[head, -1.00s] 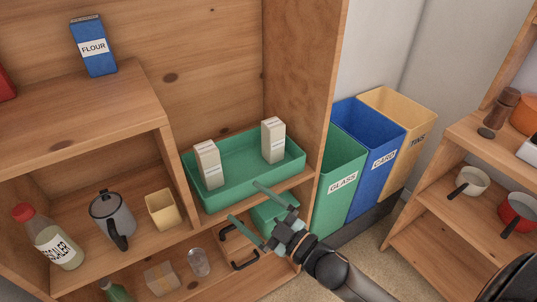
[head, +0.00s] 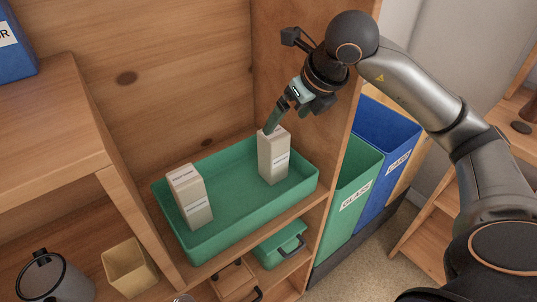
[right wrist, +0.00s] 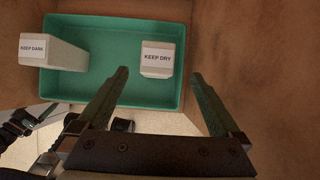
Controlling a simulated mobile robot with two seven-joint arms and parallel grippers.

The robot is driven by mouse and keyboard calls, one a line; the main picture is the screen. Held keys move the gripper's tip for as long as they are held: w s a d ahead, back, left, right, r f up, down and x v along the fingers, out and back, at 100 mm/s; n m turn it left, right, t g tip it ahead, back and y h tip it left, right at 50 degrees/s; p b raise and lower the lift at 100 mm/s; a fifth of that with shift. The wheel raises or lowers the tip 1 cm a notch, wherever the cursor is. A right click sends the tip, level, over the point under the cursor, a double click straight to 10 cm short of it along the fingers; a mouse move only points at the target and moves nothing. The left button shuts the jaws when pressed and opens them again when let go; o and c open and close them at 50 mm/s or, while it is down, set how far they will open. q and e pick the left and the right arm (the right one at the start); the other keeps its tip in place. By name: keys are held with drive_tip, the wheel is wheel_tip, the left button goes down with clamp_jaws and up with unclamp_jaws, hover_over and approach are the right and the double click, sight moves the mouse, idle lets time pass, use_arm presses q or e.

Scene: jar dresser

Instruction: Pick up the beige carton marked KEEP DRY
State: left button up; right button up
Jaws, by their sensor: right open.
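The beige KEEP DRY carton (head: 274,158) stands upright in the right part of the green tray (head: 243,234). Its label faces up in the right wrist view (right wrist: 157,58). My right gripper (head: 274,121) is above this carton, pointing down, open and empty. In the right wrist view, its two fingers (right wrist: 160,78) spread wider than the carton, which appears beyond and between their tips. A similar beige carton marked KEEP DARK (right wrist: 45,51) stands in the tray's left part (head: 190,198). What looks like part of my left gripper shows at the right wrist view's lower left, its jaws unclear.
A wooden side panel (head: 330,85) rises close to the right of the tray, and a wooden back wall stands behind it. A wooden divider (head: 135,215) is at the left. A yellowish open box (head: 130,268) and grey kettle (head: 50,278) are lower left. Recycling bins (head: 360,172) stand outside right.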

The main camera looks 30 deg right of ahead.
sight(278, 132)
drive_tip(key=x, duration=0.7)
drive_tip(key=shift+d, duration=0.15)
drive_tip(key=x, duration=0.5)
drive_tip(key=shift+s+a+f+b, duration=0.15)
drive_tip(key=shift+a+b, duration=0.15)
clamp_jaws()
